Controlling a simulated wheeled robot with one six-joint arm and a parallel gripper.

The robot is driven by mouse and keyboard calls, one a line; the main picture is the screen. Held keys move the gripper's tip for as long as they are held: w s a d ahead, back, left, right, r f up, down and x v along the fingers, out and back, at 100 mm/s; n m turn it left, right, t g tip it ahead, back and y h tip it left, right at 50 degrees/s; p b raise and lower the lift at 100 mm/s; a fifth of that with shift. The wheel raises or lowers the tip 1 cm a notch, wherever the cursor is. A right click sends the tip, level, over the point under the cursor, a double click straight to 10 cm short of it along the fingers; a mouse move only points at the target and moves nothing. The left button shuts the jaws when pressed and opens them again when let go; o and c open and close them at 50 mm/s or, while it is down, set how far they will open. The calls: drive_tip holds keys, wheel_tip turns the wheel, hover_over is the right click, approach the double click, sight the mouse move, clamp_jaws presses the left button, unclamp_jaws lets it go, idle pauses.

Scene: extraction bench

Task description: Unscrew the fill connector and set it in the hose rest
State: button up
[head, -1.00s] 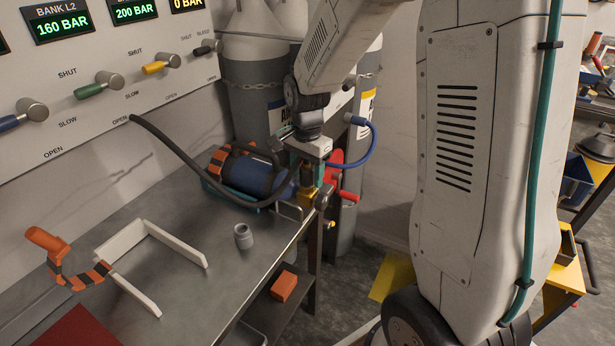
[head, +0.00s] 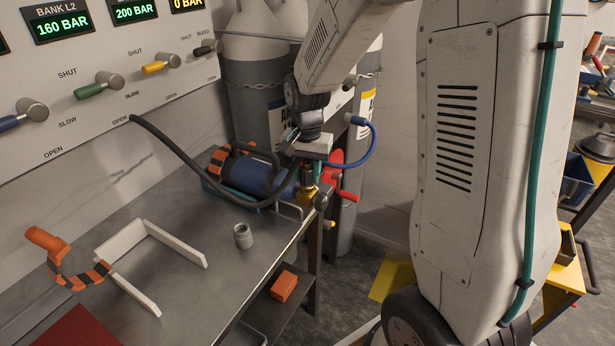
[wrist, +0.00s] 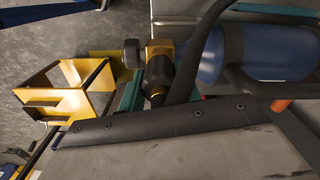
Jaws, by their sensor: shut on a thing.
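The fill connector (wrist: 158,72) is a dark, ribbed piece with brass at its end, in the middle of the wrist view. It sits at the brass valve (head: 307,196) of a blue cylinder (head: 247,176), which lies at the bench's far right corner. My gripper (head: 311,168) points down over the valve and is shut on the connector, mostly hiding it in the head view. A black hose (head: 170,150) runs from the panel to the connector. I cannot tell whether the threads are still engaged. A small grey open cup (head: 243,237), possibly the hose rest, stands on the bench.
A white three-sided frame (head: 178,245) and an orange-and-black striped hook (head: 75,275) are on the bench (head: 190,305) at left. A blue hose (head: 362,150) and red handle (head: 348,196) are close behind my gripper. The bench middle is fairly clear.

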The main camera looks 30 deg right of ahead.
drive_tip(key=n, duration=0.7)
drive_tip(key=shift+n, duration=0.3)
drive_tip(key=n, duration=0.4)
drive_tip(key=shift+n, duration=0.3)
drive_tip(key=n, duration=0.3)
drive_tip(key=o, duration=0.7)
drive_tip(key=shift+n, duration=0.5)
drive_tip(key=o, duration=0.4)
